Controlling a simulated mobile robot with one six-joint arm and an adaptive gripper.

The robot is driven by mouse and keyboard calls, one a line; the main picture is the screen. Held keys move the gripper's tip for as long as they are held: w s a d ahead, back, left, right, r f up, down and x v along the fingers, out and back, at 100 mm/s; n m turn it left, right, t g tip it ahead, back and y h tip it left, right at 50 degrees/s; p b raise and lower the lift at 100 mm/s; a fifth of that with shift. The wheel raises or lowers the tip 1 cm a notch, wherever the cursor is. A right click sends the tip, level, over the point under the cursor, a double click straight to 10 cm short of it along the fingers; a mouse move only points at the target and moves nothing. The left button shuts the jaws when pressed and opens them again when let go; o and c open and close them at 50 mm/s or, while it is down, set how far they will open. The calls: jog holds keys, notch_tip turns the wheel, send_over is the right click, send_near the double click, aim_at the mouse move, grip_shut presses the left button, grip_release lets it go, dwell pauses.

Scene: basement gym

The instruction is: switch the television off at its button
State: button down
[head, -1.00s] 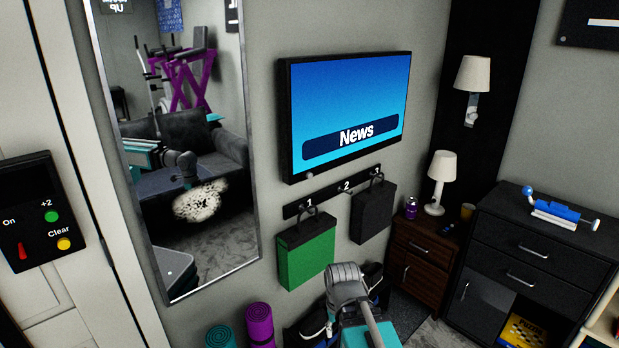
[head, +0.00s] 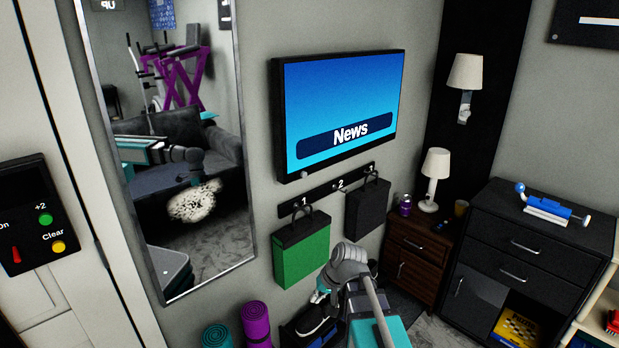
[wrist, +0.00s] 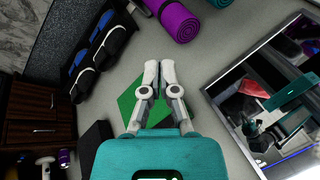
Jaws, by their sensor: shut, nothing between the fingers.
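The television (head: 340,105) hangs on the grey wall in the head view, with its screen lit blue and reading "News". A small pale knob (head: 304,174) sits at its lower left edge; it may be the button, but it is too small to tell. My gripper (head: 319,297) is low in front of the wall, below the television and near the bottom of the green bag. In the wrist view my gripper (wrist: 160,66) has its two pale fingers together and empty, in front of the green bag (wrist: 127,103). The television does not show in the wrist view.
A hook rail (head: 325,193) under the television carries the green bag and a black bag (head: 367,207). A tall mirror (head: 180,130) stands to the left. Rolled mats (head: 256,322) and shoes lie below. A brown cabinet (head: 410,255) stands to the right.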

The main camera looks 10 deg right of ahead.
aim_at(305, 176)
jog(key=w+d+r+m+t+y+p, duration=0.15)
jog(key=w+r+m+t+y, duration=0.3)
jog(key=w+r, duration=0.65)
jog(key=w+d+r+m+t+p, duration=0.1)
jog(key=w+d+r+m+t, duration=0.4)
jog(key=w+d+r+t, duration=0.3)
jog(key=w+d, duration=0.2)
jog(key=w, duration=0.1)
jog(key=shift+d+r+y, duration=0.15)
jog(key=shift+r+y, duration=0.2)
jog(key=shift+m, duration=0.25)
jog(key=x, duration=1.3)
jog(key=shift+w+a, duration=0.3)
jog(key=shift+w, duration=0.15)
